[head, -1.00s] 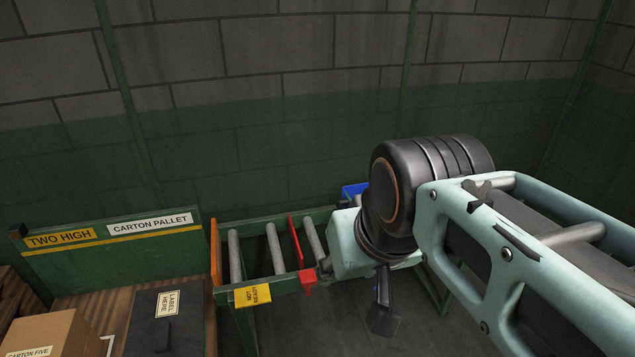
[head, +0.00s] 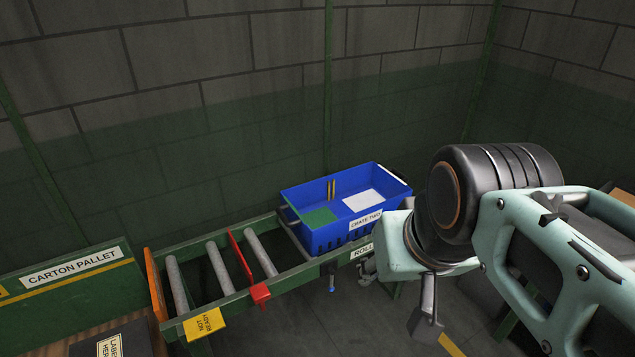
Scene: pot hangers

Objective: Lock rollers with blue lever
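The green-framed roller conveyor (head: 207,296) runs along the wall, with several grey rollers (head: 219,268) showing at its left end. A small blue-tipped lever (head: 331,289) hangs below the conveyor's front rail, under the blue crate. My gripper (head: 424,327) points down at the right, in front of the conveyor and to the right of the lever, apart from it. Its fingers are small and seen edge-on, so I cannot tell whether they are open or shut. My arm hides the conveyor's right end.
A blue crate (head: 322,241) labelled CRATE TWO sits on the rollers. A red bar (head: 239,254) with a red tab (head: 260,293) crosses the rollers left of it. A yellow NOT READY tag (head: 205,322) hangs at the front left. A CARTON PALLET board (head: 75,275) stands far left.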

